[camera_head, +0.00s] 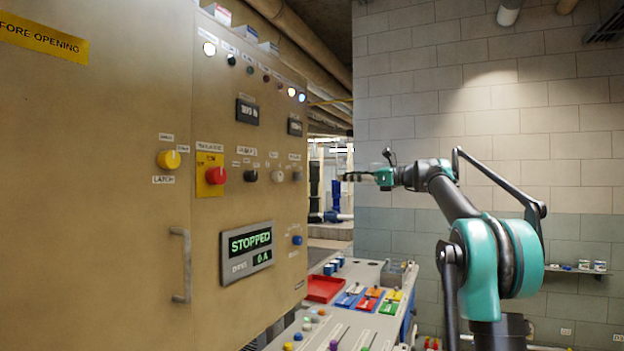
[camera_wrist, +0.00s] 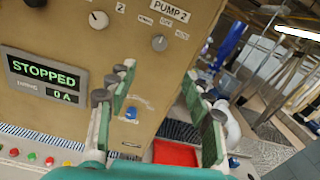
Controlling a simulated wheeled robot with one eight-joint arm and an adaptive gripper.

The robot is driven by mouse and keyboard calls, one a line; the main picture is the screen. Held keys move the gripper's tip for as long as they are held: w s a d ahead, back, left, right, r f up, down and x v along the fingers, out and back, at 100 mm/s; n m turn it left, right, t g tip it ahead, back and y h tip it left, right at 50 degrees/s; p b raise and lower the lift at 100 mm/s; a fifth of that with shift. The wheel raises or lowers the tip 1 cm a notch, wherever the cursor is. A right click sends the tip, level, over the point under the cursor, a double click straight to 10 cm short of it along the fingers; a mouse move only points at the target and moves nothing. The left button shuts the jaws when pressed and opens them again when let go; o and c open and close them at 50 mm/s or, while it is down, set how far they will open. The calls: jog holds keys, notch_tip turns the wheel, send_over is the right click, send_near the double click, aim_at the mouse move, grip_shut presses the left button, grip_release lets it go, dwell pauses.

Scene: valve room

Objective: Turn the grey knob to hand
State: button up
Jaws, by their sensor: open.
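The grey knob (camera_wrist: 160,43) is on the beige cabinet front under the PUMP 2 label, with small position labels above it. Which position it points to is too small to tell. In the head view the grey knob (camera_head: 297,175) is the rightmost in its row. My gripper (camera_head: 343,177) is to the right of the knob in that picture, apart from the panel. In the wrist view my gripper (camera_wrist: 164,77) is open and empty, its fingers spread below the knob's image to left and right. Nothing hides the knob.
A pale knob (camera_head: 278,176), a black knob (camera_head: 250,175) and a red button (camera_head: 216,175) share the row. A STOPPED display (camera_head: 247,252) and blue button (camera_head: 297,240) are below. A console with a red tray (camera_head: 324,288) stands beneath. Air before the panel is free.

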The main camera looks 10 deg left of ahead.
aim_at(301, 177)
jog(key=x, duration=1.6)
jog(key=shift+w+a+f, duration=0.1)
jog(key=shift+w+a, duration=0.05)
jog(key=shift+a, duration=0.2)
jog(key=c, duration=1.2)
